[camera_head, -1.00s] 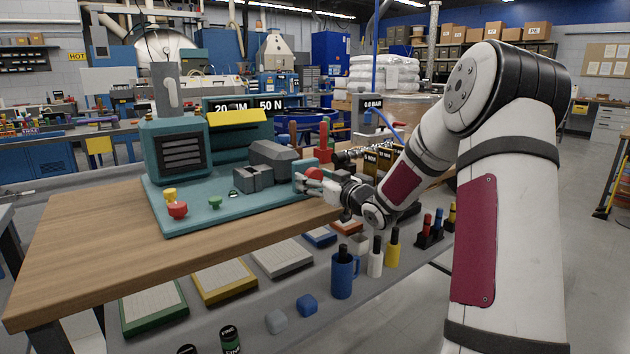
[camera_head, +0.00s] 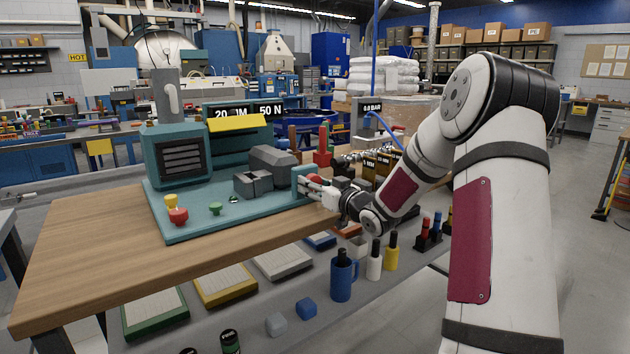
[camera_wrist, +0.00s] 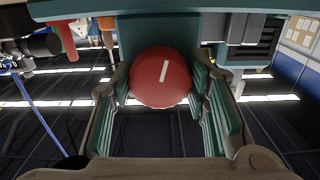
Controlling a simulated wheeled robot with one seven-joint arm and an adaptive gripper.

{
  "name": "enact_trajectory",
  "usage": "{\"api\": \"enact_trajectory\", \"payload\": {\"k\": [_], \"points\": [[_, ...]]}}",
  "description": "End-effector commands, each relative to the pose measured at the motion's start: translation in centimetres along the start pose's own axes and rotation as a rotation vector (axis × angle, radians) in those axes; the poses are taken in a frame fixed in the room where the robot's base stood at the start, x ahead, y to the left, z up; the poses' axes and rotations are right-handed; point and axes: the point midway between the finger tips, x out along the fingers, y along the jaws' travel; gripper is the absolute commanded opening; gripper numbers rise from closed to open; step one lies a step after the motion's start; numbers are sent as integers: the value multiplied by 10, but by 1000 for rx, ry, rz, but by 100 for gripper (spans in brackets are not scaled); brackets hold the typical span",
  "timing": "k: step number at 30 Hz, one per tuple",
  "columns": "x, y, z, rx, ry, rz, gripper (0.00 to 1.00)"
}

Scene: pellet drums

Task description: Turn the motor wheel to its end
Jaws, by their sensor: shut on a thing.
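The motor wheel (camera_wrist: 158,78) is a round red knob with a white mark; in the wrist view the mark stands near upright, leaning slightly right. It sits on the teal end plate of the teal machine (camera_head: 180,225), and shows only partly in the head view (camera_head: 315,178). My gripper (camera_wrist: 160,100) has its green-padded fingers on both sides of the wheel and is shut on it. In the head view my gripper (camera_head: 318,188) reaches the machine's right end from the right, and its fingers partly hide the wheel.
The machine stands on a wooden bench (camera_head: 90,240). Red and yellow knobs (camera_head: 178,215) and a green knob (camera_head: 215,208) are on its left front. A red upright handle (camera_head: 322,150) stands behind my gripper.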

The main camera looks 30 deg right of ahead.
Motion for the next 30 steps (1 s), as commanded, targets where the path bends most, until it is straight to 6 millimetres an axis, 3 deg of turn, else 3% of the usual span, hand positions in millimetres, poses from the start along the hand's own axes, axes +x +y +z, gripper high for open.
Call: {"api": "enact_trajectory", "payload": {"k": [30], "points": [[-2, 1, -3, 941, 1, 1, 14]]}}
